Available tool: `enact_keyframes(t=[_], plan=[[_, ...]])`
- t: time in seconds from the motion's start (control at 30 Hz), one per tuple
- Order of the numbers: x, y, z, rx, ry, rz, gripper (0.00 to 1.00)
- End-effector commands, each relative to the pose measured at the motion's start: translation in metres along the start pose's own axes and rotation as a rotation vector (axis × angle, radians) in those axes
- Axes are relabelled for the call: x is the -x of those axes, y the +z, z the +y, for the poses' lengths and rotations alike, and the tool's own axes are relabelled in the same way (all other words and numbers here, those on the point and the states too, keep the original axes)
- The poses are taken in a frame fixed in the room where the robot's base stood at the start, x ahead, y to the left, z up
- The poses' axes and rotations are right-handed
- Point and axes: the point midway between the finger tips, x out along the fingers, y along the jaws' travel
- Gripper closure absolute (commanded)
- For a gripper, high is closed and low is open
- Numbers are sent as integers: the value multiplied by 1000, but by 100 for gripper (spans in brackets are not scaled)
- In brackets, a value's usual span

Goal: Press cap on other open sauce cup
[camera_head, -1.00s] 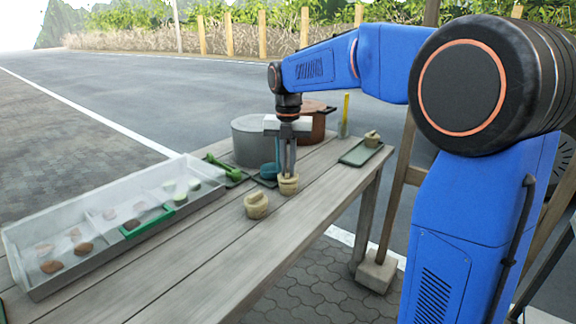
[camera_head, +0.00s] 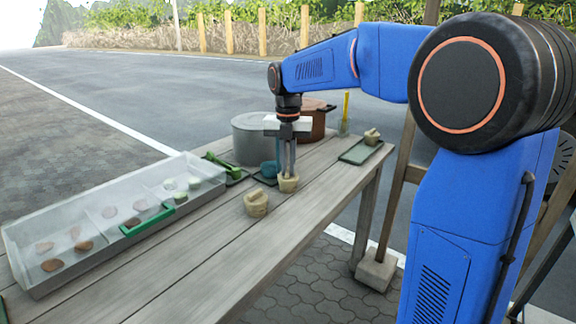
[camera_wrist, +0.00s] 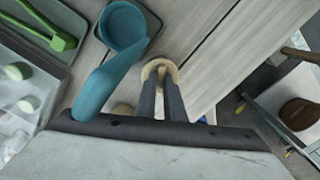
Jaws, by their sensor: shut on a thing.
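My gripper (camera_head: 288,174) points straight down at a beige clay sauce cup (camera_head: 288,187) on the wooden table. Its fingers are close together, shut on what looks like the cap's small grip at the cup's mouth. In the wrist view the fingertips (camera_wrist: 160,80) meet inside the cup's round rim (camera_wrist: 160,63). The cap is mostly hidden by the fingers, so I cannot tell whether it is fully seated. A second beige cup (camera_head: 256,206) stands nearer the front left, with a raised grip on its top.
A teal ladle or cup (camera_wrist: 122,28) is close left of my fingers. A clear divided bin (camera_head: 100,225) fills the table's left. A grey pot (camera_head: 250,140) and brown pot (camera_head: 318,122) stand behind. A green tray (camera_head: 352,155) bears another beige cup (camera_head: 372,137).

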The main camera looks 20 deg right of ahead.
Motion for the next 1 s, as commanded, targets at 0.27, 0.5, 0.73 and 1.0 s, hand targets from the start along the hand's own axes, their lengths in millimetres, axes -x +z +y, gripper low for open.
enact_keyframes(t=[0.27,0.5,0.73,1.0], plan=[[0,0,0,0,0,0,100],[0,0,0,0,0,0,69],[0,0,0,0,0,0,51],[1,0,0,0,0,0,51]])
